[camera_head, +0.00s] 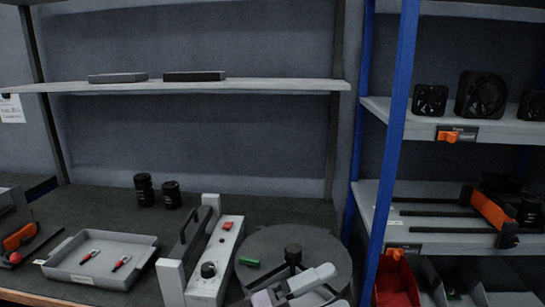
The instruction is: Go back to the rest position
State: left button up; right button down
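No gripper fingers are seen holding anything.
A grey tray (145,246) with two small red-tipped items stands on the bench. Beside it are a handled fixture (183,238), a control box with a red switch (216,262) and two black cylinders (144,189). A green piece (249,263) lies on the disc. Blue-framed shelving (398,110) stands right.

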pick_arm(q)
jog(key=s+a+f+n+t+y+p, duration=0.2)
jog(key=a+f+n+t+y, duration=0.2)
jog(key=a+f+n+y, duration=0.6)
jog(key=s+a+f+n+t+y+p, duration=0.2)
jog(key=a+f+n+t+y, duration=0.35)
jog(key=a+n, duration=0.75)
jog(key=s+a+f+n+g+y, duration=0.1)
jog(key=s+a+f+n+g, duration=0.1)
jog(key=s+f, duration=0.2)
jog(key=s+a+f+n+g+y+p, duration=0.1)
jog(key=s+a+f+n+g+y, duration=0.1)
jog(key=s, duration=0.5)
notch_tip(320, 180, down, 3)
jog(key=shift+a+r+n+g, duration=0.15)
jog(key=shift+a+n+g, duration=0.35)
jog(key=shift+a+g, duration=0.25)
